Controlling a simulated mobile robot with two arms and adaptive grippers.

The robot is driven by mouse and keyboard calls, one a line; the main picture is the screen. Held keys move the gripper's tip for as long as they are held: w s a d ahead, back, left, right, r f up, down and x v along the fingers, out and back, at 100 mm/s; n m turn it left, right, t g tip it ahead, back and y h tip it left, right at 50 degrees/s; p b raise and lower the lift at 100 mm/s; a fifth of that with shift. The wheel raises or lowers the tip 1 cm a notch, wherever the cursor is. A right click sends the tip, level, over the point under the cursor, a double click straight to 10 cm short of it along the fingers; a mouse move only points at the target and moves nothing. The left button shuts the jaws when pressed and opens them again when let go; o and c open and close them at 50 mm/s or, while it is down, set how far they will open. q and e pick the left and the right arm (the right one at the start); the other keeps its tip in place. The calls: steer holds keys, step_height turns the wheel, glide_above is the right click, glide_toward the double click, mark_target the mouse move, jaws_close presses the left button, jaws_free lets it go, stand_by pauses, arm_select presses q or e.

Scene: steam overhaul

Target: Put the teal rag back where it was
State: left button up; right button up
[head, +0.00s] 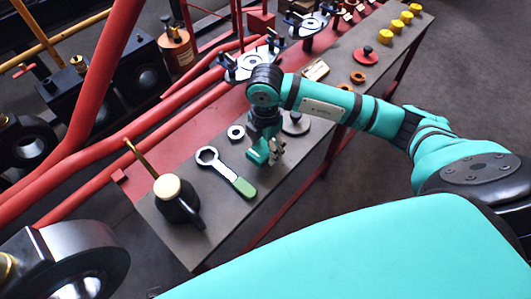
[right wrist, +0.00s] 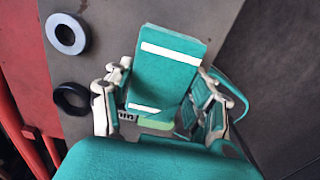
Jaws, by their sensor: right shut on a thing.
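My right gripper (head: 274,153) is low over the dark workbench (head: 331,93), between the wrench and a dark round disc. In the right wrist view its two fingers stand on either side of the teal rag (right wrist: 166,78), a folded oblong with two white stripes. The gripper is shut on the rag. In the head view the rag is hard to tell apart from the teal gripper parts. Whether the rag touches the bench top is not clear. My left gripper is not in view.
A wrench (head: 225,172) with a green handle lies beside the gripper. An oil can (head: 176,200) stands at the bench's near end.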

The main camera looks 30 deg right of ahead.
mark_target(265, 154)
steer(key=shift+f, duration=0.3)
step_height(265, 154, down, 2)
steer(key=shift+f+b, duration=0.2)
steer(key=shift+b, duration=0.1)
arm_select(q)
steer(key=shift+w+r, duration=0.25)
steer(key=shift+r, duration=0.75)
arm_select(e)
steer(key=shift+f, duration=0.25)
steer(key=shift+f, duration=0.1)
steer(key=o, duration=1.1)
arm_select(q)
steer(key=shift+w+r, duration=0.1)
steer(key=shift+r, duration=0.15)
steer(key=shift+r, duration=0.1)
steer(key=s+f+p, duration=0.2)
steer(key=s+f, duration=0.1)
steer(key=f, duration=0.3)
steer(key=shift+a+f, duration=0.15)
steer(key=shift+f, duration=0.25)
arm_select(e)
step_height(265, 154, up, 12)
steer(key=shift+r, duration=0.15)
